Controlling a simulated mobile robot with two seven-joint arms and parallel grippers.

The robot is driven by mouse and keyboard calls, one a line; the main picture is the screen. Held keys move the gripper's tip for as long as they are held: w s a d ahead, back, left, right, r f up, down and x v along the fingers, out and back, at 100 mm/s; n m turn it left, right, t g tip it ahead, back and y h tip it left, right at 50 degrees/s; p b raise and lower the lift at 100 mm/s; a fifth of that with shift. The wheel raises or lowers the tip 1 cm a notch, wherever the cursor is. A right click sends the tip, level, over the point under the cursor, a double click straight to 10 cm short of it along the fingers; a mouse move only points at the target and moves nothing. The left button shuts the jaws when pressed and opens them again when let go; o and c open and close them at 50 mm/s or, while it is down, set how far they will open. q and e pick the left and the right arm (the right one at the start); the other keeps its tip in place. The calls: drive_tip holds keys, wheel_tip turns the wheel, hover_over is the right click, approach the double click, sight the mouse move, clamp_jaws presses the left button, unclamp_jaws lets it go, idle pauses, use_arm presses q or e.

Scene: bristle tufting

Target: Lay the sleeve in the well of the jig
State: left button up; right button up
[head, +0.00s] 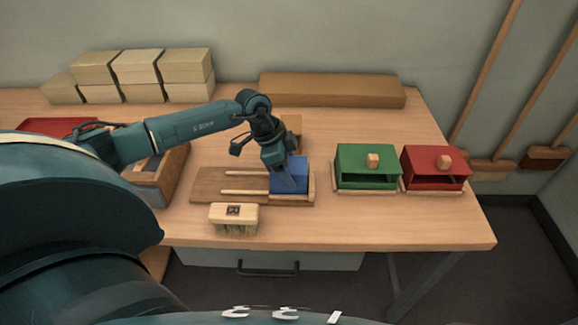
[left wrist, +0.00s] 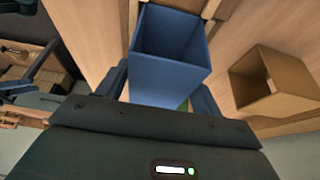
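The blue sleeve (head: 293,181) is an open-ended box at the right end of the wooden jig (head: 215,187), over or in its well. I cannot tell whether it rests on the floor of the well. My left gripper (head: 285,177) reaches down onto the sleeve. In the left wrist view the blue sleeve (left wrist: 168,78) stands between the two fingers of my left gripper (left wrist: 160,97), which appear closed on its sides. The jig has two pale rails on its left part and a low rim at the right end. My right gripper is out of view.
A tan sleeve (left wrist: 270,85) stands behind the jig. A brush block (head: 233,214) stands in front of it. Green (head: 366,165) and red (head: 436,166) boxes stand at right. A wooden tray (head: 170,175) is at left. Wrapped blocks (head: 135,70) and a long board (head: 330,88) lie at the back.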

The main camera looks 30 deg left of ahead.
use_arm(q)
drive_tip(key=shift+o, duration=1.2)
drive_tip(key=shift+r, duration=0.15)
